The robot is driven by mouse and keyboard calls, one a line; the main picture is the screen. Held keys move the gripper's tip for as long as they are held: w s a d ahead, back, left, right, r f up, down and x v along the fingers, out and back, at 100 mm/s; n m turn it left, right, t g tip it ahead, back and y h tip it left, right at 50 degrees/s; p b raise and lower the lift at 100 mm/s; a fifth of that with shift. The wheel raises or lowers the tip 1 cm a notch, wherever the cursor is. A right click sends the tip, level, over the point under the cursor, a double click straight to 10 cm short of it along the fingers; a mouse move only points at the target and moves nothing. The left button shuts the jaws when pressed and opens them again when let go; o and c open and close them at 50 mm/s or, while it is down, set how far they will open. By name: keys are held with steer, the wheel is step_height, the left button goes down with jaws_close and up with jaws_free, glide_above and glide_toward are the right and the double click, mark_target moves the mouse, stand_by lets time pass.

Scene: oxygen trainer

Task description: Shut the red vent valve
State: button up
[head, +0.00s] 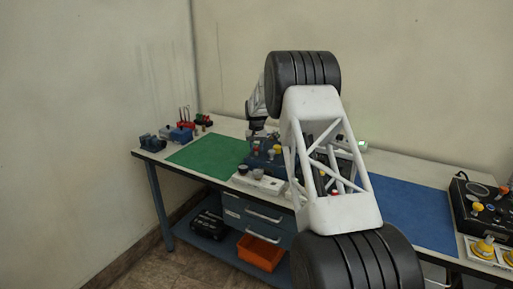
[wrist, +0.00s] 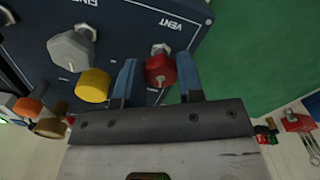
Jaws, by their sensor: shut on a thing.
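The red vent valve knob (wrist: 160,72) sits on the dark blue panel (wrist: 120,25), beside the printed word VENT, in the wrist view. My gripper (wrist: 158,66) has its two blue fingers on either side of the red knob and is shut on it. How far the knob is turned cannot be told. In the head view the trainer (head: 262,165) stands on the bench, partly hidden by my arm, and the red knob cannot be made out there.
A grey knob (wrist: 72,48) and a yellow knob (wrist: 92,86) are left of the red one. A green mat (head: 208,154) lies left on the bench, a blue mat (head: 412,212) right. Another dark panel (head: 483,212) stands at the far right.

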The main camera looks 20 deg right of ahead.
mark_target(256, 147)
steer(key=shift+m, duration=1.3)
steer(key=o, duration=0.9)
steer(key=shift+r, duration=3.9)
